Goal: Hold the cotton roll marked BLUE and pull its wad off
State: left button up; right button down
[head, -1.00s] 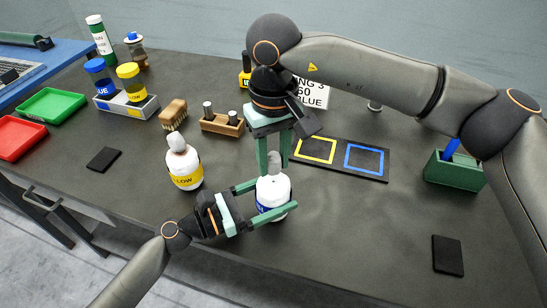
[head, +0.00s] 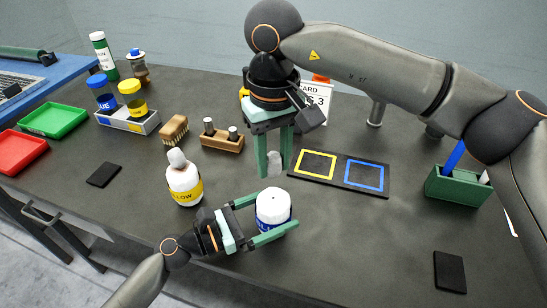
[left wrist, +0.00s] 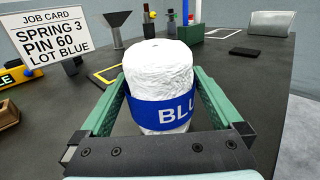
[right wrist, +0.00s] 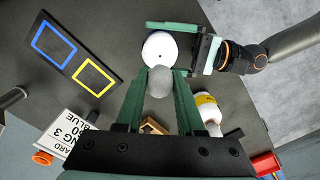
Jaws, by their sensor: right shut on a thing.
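The white cotton roll marked BLUE (head: 273,206) stands upright; its label shows in the left wrist view (left wrist: 160,85). My left gripper (head: 277,211) is shut around it, one finger on each side. The roll's top is bare with a small dark dot in the right wrist view (right wrist: 158,44). My right gripper (head: 274,158) points down above and behind the roll, shut on the pale wad (head: 274,166). The wad also shows between the fingertips in the right wrist view (right wrist: 160,82), apart from the roll in the head view.
A roll with a yellow label (head: 184,182) and its own wad stands left of my left gripper. Behind are a brush (head: 174,128), a wooden holder (head: 222,142) and a black board (head: 340,188) with yellow and blue squares. A green box (head: 455,186) stands right. The front right is mostly clear.

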pick_arm(q)
jog(key=shift+a, duration=0.1)
jog(key=b+v, duration=0.2)
jog(key=v, duration=0.9)
jog(key=shift+s+a, duration=0.2)
jog(key=shift+a, duration=0.15)
pick_arm(e)
notch_tip(320, 180, down, 2)
jog(key=shift+f, duration=0.1)
